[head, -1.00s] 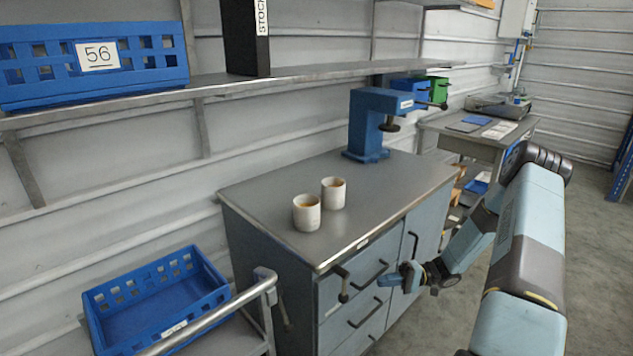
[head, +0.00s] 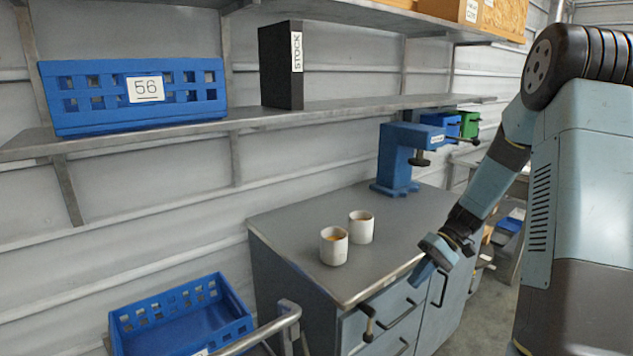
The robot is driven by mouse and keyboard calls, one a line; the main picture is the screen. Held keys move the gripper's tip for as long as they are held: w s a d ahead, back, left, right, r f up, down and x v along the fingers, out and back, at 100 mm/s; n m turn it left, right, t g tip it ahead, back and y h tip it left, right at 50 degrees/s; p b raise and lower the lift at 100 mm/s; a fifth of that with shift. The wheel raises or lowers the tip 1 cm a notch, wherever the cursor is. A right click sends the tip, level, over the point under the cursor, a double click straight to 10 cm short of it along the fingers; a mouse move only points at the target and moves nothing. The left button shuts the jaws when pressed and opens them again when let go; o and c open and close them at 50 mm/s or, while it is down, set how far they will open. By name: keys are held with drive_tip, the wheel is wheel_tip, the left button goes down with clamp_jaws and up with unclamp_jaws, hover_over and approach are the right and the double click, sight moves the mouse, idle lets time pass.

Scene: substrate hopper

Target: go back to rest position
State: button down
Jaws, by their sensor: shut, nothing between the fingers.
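My gripper (head: 428,262) is at the end of my arm on the right of the head view. It hangs in front of the right part of the grey cabinet (head: 290,225), near its front edge. Its fingers are shut and nothing shows between them. My arm comes down to it from the upper right. Two white cups, one nearer (head: 334,250) and one farther (head: 361,230), stand upright on the cabinet top with brownish content inside. They stand to the left of the gripper, clear of it.
A blue press (head: 395,165) stands at the back of the cabinet top. A blue crate (head: 222,298) sits low at the left behind a metal rail (head: 265,330).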

drive_tip(key=s+a+r+m+t+h, duration=0.2)
drive_tip(key=s+r+t+h, duration=0.6)
drive_tip(key=s+r, duration=1.3)
drive_tip(key=shift+s+r+t+h, duration=0.3)
drive_tip(key=shift+s+r+t, duration=0.1)
drive_tip(key=shift+r+t, duration=0.7)
drive_tip(key=shift+r, duration=0.1)
